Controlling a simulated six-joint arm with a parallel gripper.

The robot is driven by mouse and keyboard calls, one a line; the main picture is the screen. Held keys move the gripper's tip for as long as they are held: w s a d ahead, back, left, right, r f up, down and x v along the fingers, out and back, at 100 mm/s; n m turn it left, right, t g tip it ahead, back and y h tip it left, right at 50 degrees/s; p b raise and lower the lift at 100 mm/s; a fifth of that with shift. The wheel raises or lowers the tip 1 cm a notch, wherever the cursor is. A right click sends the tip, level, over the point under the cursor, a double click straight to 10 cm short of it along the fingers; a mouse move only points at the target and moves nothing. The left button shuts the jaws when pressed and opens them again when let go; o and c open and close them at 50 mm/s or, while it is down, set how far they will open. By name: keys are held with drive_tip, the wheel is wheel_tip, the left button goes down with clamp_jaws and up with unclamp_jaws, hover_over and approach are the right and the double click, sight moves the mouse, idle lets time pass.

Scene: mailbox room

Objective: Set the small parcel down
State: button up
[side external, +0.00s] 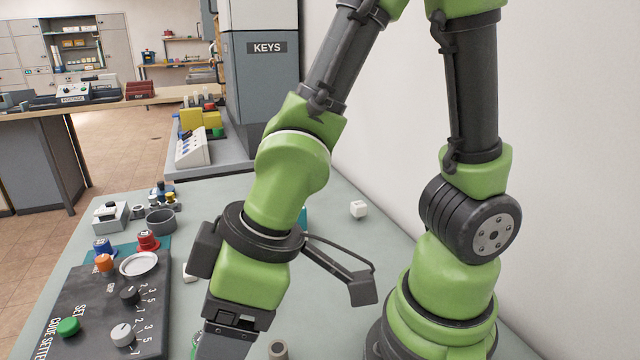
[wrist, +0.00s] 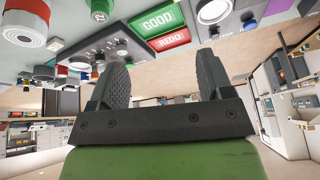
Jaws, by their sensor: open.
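My gripper (wrist: 162,80) is open in the wrist view, with its two dark ridged fingers apart and no object seen between them. In the side external view its upper part (side external: 235,325) hangs at the lower edge, right of the dark control panel, and the fingertips are out of frame. I cannot pick out the small parcel with certainty. Another small pale object (side external: 190,272) is partly hidden beside the panel.
The control panel (side external: 100,300) carries knobs and coloured buttons. A round dish (side external: 139,264), a dark ring-shaped holder (side external: 160,220) and a white box (side external: 110,216) stand around it. A KEYS cabinet (side external: 262,95) rises behind. Green GOOD (wrist: 160,18) and red REDO (wrist: 169,39) plates show in the wrist view.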

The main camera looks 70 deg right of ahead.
drive_tip(key=s+d+r+m+t+h, duration=0.1)
drive_tip(key=s+d+r+m+t, duration=0.2)
drive_tip(key=d+r+m, duration=0.7)
wheel_tip(320, 180, up, 3)
drive_tip(key=shift+s+d, duration=1)
drive_tip(key=shift+d, duration=0.25)
